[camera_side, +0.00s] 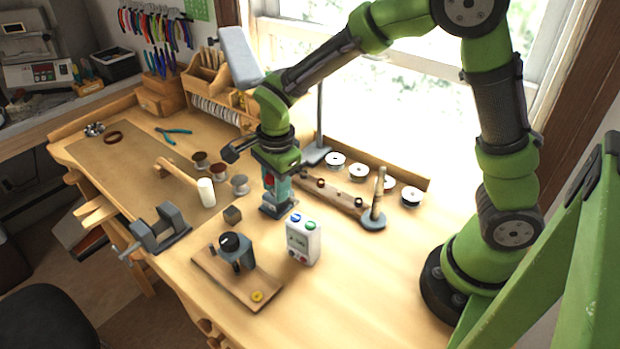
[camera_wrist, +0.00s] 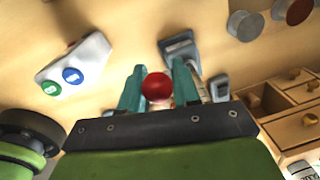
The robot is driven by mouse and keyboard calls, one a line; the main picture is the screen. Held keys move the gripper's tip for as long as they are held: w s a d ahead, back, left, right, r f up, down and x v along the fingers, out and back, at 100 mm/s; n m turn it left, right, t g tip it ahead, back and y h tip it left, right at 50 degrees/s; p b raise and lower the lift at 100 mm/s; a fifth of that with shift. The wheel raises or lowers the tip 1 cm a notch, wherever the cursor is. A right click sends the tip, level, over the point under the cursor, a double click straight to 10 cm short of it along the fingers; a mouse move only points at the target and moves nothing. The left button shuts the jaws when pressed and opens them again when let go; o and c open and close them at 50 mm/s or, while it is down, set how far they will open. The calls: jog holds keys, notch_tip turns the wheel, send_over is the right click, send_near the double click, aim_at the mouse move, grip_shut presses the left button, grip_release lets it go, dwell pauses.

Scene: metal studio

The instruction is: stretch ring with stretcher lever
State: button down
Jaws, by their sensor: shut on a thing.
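The stretcher lever's round red knob (camera_wrist: 157,86) sits between the two teal fingers of my gripper (camera_wrist: 160,80), which is shut on it. In the side view my gripper (camera_side: 273,184) points down, with a bit of the red knob (camera_side: 268,180) showing between the fingers. A blue-grey base (camera_side: 276,209), apparently of the stretcher, stands on the bench directly below. Part of it shows beyond the fingers in the wrist view (camera_wrist: 181,50). The lever's shaft is mostly hidden by my gripper. I cannot make out a ring on the stretcher.
A white box (camera_side: 302,242) with blue and green buttons stands close in front. A wooden rack (camera_side: 340,197) and an upright rod (camera_side: 378,195) on a round base stand to the right.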

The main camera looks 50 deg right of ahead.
jog(key=shift+a, duration=0.1)
jog(key=a+f+h, duration=0.2)
jog(key=h, duration=0.1)
jog(key=a+f+h, duration=0.2)
jog(key=h, duration=0.1)
jog(key=shift+a+f, duration=0.2)
jog(key=shift+f, duration=0.4)
jog(key=shift+a+f, duration=0.2)
jog(key=shift+f, duration=0.4)
jog(key=c, duration=0.9)
grip_release()
